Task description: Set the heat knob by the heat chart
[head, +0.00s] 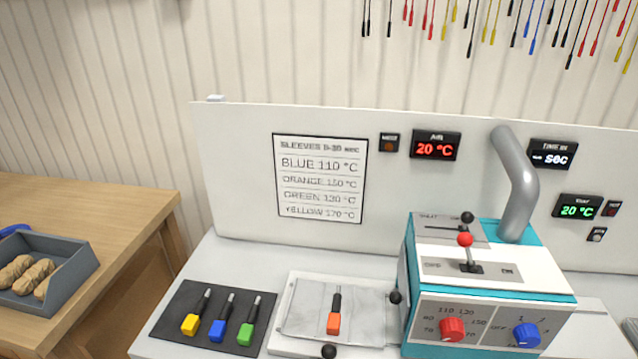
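The heat chart (320,178) on the back panel lists sleeves: blue 110, orange 150, green 130, yellow 170 °C, as far as the small print reads. The red knob (453,330) sits on the front of the teal and white heater (495,282), with temperature marks around it; its pointer direction cannot be told. A blue knob (526,335) is to its right. An orange-sleeved lead (334,318) lies on the white plate left of the heater. The red display marked AIR (436,146) reads 20 °C. Neither gripper is in view.
A dark mat (177,330) holds yellow, blue and green sleeved leads. A red-balled lever (465,240) stands on the heater between OFF and ON marks. A grey pipe (518,180) rises behind. A green display (577,208) reads 20 °C. A grey bin (75,270) is at left.

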